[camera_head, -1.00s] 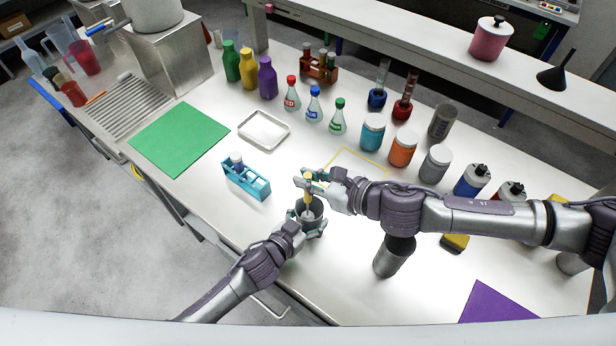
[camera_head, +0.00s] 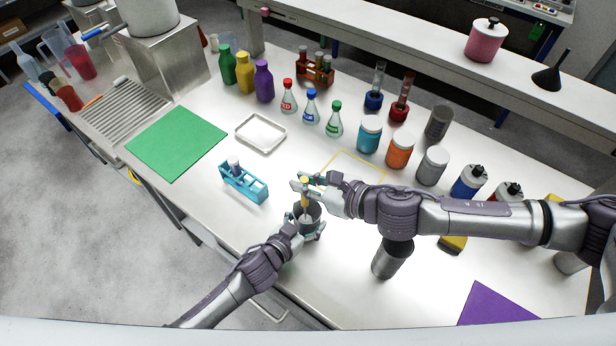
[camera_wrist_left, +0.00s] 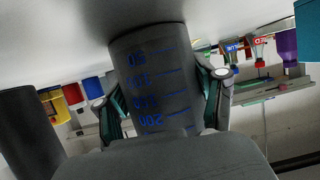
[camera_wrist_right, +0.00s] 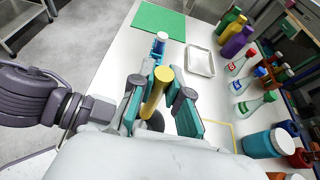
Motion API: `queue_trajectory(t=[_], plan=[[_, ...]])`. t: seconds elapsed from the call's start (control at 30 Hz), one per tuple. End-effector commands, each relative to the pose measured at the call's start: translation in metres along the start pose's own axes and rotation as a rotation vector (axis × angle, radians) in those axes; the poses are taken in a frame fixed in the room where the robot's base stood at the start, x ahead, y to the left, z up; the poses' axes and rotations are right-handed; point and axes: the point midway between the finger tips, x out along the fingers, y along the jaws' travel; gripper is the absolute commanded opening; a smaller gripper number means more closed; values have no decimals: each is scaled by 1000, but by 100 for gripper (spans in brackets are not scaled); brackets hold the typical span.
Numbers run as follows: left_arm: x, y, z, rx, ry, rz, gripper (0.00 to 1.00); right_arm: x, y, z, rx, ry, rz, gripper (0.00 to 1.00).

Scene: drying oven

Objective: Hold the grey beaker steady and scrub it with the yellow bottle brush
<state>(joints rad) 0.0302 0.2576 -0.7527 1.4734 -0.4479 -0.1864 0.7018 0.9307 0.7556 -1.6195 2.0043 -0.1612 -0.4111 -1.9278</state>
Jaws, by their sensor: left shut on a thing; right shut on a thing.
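The grey beaker (camera_head: 314,211) stands near the front edge of the table. It fills the left wrist view (camera_wrist_left: 155,80), with blue graduation marks. My left gripper (camera_head: 308,231) is shut around its wall, one finger on each side. The yellow bottle brush (camera_head: 304,187) is upright, its lower end inside the beaker. My right gripper (camera_head: 306,184) is shut on the brush's yellow handle, above the beaker; the handle shows between the fingers in the right wrist view (camera_wrist_right: 158,90). The bristles are mostly hidden by the beaker and fingers.
A blue rack (camera_head: 243,182) stands left of the beaker, with a metal tray (camera_head: 262,134) and green mat (camera_head: 175,142) beyond. A grey cylinder (camera_head: 390,258) stands right, below my right arm. Flasks, bottles and jars line the back. A purple mat (camera_head: 497,306) lies at right.

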Motion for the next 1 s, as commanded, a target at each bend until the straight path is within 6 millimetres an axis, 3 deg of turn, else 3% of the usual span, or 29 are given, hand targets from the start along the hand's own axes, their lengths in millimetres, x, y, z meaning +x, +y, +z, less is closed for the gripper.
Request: queue_trajectory(t=[0.4,1.0], plan=[[0,0,-1,0,1,0,27,0,-10,2,0,-1,-1,0],[0,0,0,0,1,0,27,-4,-6,-2,-1,-2,0,0]])
